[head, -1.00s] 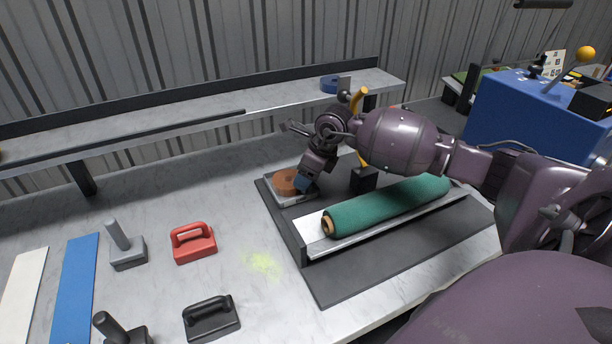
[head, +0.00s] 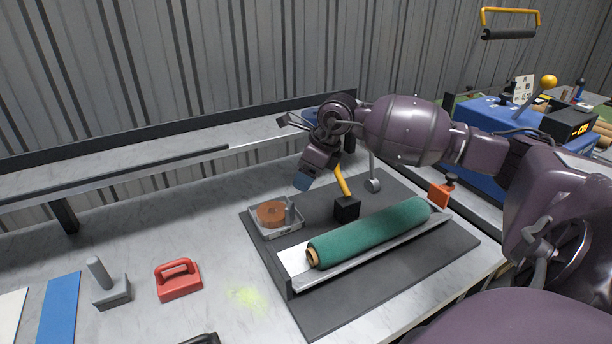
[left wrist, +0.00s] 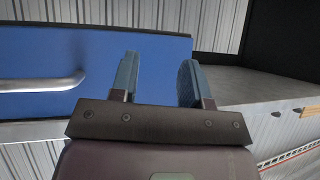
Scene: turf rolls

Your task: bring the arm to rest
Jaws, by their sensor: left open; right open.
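My right gripper (head: 302,181) is open and empty. It hangs in the air above the grey tray (head: 285,232) with the brown disc-shaped roll (head: 271,213) in it. My right arm reaches in from the right, over the green turf roll (head: 370,231). My left gripper is outside the head view. In the left wrist view my left gripper (left wrist: 158,82) is open, with nothing between its two blue-grey fingers. A blue panel with a metal handle (left wrist: 42,84) is behind them.
The turf roll lies on a pale trough on a dark mat (head: 345,303). A yellow-handled black block (head: 346,208) stands behind it. A red handled block (head: 178,280) and a grey block with a post (head: 108,287) stand on the left. A raised shelf (head: 130,160) runs along the back wall.

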